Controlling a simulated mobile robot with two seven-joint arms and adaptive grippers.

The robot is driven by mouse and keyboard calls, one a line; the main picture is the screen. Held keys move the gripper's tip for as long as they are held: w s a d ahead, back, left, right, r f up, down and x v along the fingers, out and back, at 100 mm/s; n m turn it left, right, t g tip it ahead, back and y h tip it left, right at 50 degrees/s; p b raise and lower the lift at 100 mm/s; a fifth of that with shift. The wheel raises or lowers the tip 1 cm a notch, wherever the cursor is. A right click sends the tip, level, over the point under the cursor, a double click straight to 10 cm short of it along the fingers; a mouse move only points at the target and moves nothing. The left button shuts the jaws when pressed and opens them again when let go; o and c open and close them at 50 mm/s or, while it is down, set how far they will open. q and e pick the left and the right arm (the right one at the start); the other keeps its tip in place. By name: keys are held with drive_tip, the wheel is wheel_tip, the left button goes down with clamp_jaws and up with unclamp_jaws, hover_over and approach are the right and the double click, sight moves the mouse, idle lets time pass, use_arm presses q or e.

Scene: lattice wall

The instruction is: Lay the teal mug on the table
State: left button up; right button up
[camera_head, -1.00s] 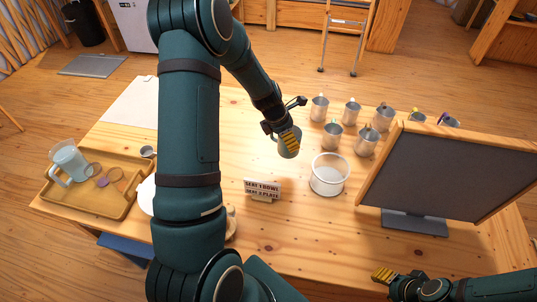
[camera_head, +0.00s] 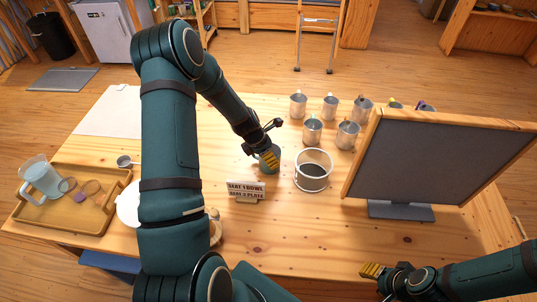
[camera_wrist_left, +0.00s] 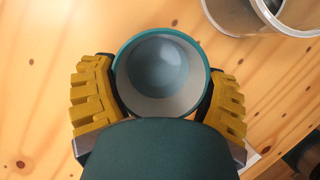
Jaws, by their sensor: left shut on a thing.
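The teal mug (camera_head: 274,153) is in my left gripper (camera_head: 268,160), between the sign and the clear container. In the left wrist view the mug (camera_wrist_left: 160,75) shows its open mouth, teal rim and grey inside, with a yellow finger pad on either side. It looks about upright and empty. I cannot tell whether its base touches the table (camera_head: 290,235). My right gripper (camera_head: 372,270) is at the table's front edge, away from the mug; its jaw opening is unclear.
A clear container (camera_head: 313,172) with dark contents stands just right of the mug. A small sign (camera_head: 246,190) is in front. Several metal mugs (camera_head: 313,130) stand behind, a monitor (camera_head: 430,160) at right, a wooden tray (camera_head: 95,215) at left.

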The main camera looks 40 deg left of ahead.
use_arm(q)
drive_tip(key=o, duration=1.1)
drive_tip(key=shift+f, duration=0.1)
drive_tip(key=shift+o, duration=0.2)
